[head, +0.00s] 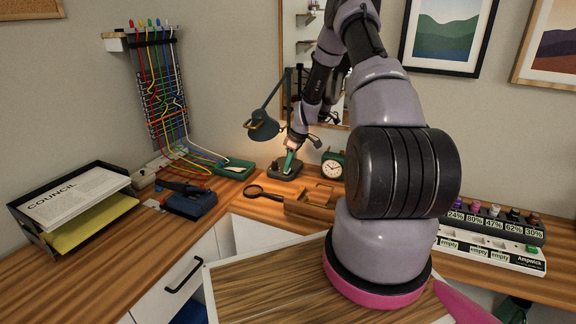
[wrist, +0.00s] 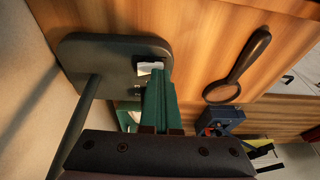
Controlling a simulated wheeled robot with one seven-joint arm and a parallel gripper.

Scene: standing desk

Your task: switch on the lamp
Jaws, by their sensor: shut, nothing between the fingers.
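The desk lamp has a dark teal shade (head: 262,124) on a thin bent arm at the back of the desk. A warm glow shows at the shade's right edge and on the wall by it. Its dark base (head: 272,185) stands on the wood; in the wrist view the base (wrist: 95,55) has a small white switch (wrist: 150,68). My gripper (head: 287,166) is shut and empty, pointing down over the base. In the wrist view its green fingertips (wrist: 155,75) are at the switch and partly cover it; I cannot tell whether they touch.
A magnifying glass (wrist: 238,68) lies beside the base. A green alarm clock (head: 332,166) and a wooden holder (head: 312,207) are to the right. A cable board (head: 162,90), a blue stapler-like tool (head: 190,202) and a paper tray (head: 75,207) are on the left.

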